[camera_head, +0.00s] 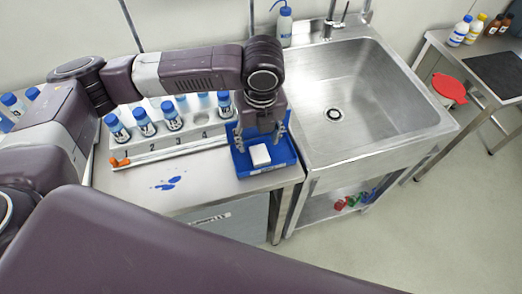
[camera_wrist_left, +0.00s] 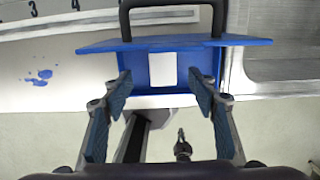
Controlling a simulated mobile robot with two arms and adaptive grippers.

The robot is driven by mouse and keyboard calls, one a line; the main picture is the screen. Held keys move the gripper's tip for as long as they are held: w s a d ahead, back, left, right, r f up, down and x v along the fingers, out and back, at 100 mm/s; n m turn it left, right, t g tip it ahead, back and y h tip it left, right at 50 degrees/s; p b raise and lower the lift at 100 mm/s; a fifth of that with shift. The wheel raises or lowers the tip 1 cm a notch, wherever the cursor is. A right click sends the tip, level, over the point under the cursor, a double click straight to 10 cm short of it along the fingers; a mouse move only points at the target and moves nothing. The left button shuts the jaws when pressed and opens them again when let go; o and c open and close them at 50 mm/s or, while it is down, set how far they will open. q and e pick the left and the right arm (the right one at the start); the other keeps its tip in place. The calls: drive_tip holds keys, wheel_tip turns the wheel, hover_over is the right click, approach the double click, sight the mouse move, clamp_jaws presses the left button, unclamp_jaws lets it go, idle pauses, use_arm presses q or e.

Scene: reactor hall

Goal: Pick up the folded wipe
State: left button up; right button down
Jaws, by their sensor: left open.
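The folded wipe (camera_head: 260,156) is a small white block. It lies in a blue tray (camera_head: 283,168) at the right end of the steel counter, left of the sink. It also shows in the left wrist view (camera_wrist_left: 162,70), on the tray's blue floor. My left gripper (camera_head: 261,138) is above the tray, pointing down, with its fingers apart and nothing between them. In the left wrist view the fingers (camera_wrist_left: 160,84) are spread either side of the wipe's line, apart from it. My right gripper is not in view.
A white numbered rack (camera_head: 160,153) with blue-capped bottles stands left of the tray. Orange pieces (camera_head: 119,162) lie at its left end. Blue spots (camera_head: 168,183) mark the counter. A steel sink (camera_head: 408,125) adjoins on the right. A dark handle (camera_wrist_left: 172,5) rises beyond the tray's far side.

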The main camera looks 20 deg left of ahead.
sight(260, 153)
use_arm(q)
drive_tip(key=shift+f, duration=0.5)
drive_tip(key=f+p, duration=0.1)
drive_tip(key=f, duration=0.1)
drive_tip(key=f+p, duration=0.1)
drive_tip(key=f, duration=0.1)
drive_tip(key=shift+w+d+f, duration=0.1)
drive_tip(key=shift+w+f, duration=0.1)
drive_tip(key=shift+f, duration=0.3)
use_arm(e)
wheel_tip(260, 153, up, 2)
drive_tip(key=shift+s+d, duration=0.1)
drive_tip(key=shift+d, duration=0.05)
use_arm(q)
drive_tip(key=shift+c, duration=0.7)
drive_tip(key=c, duration=0.7)
